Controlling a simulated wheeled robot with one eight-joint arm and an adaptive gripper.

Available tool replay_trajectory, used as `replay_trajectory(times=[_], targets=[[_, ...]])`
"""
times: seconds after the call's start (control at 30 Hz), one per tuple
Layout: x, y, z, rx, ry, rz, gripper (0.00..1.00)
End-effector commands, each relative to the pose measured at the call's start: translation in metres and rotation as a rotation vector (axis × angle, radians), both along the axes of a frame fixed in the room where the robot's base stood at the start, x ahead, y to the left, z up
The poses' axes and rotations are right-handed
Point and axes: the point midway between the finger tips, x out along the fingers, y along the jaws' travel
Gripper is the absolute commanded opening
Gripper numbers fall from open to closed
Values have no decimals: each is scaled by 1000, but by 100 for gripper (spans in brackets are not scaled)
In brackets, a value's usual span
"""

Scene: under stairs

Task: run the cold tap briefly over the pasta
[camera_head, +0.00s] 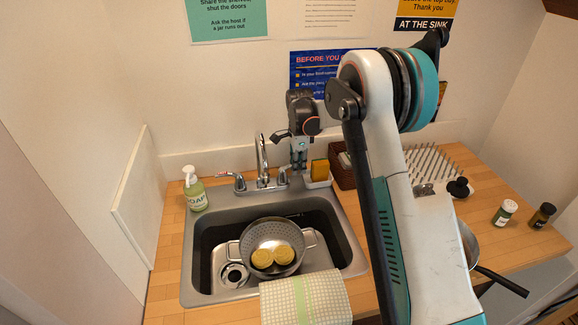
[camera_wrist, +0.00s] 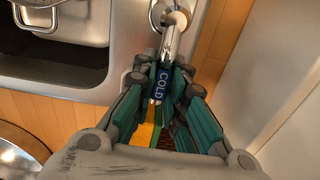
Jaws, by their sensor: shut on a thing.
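The cold tap lever (camera_wrist: 162,84), with a blue COLD label, lies between the fingers of my gripper (camera_wrist: 163,98) in the wrist view. My gripper is shut on it. In the head view my gripper (camera_head: 298,163) is right of the tap spout (camera_head: 262,150) and mostly hides the lever's end. The pasta, two yellow nests (camera_head: 273,257), sits in a metal colander (camera_head: 259,235) in the sink (camera_head: 190,262). The spout stands behind the colander. I cannot make out any water coming from it. The red-marked hot lever (camera_head: 226,175) is on the left.
A soap bottle (camera_head: 196,194) stands left of the sink. A yellow sponge (camera_head: 320,170) and a brown basket (camera_head: 341,172) are close to my gripper. A checked towel (camera_head: 306,300) hangs at the front. A drying rack (camera_head: 436,163), jars (camera_head: 505,213) and a pan (camera_head: 470,246) are right.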

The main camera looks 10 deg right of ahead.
Motion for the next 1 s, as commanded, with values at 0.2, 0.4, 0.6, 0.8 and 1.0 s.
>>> replay_trajectory(times=[0.2, 0.4, 0.6, 0.8, 1.0], targets=[[-13, 6, -2, 1, -2, -249, 0], [-26, 10, -1, 1, -2, -489, 0], [-31, 12, 0, 2, -2, -592, 0], [-31, 12, 0, 1, -1, -593, 0], [-36, 17, -1, 1, -2, -725, 0]])
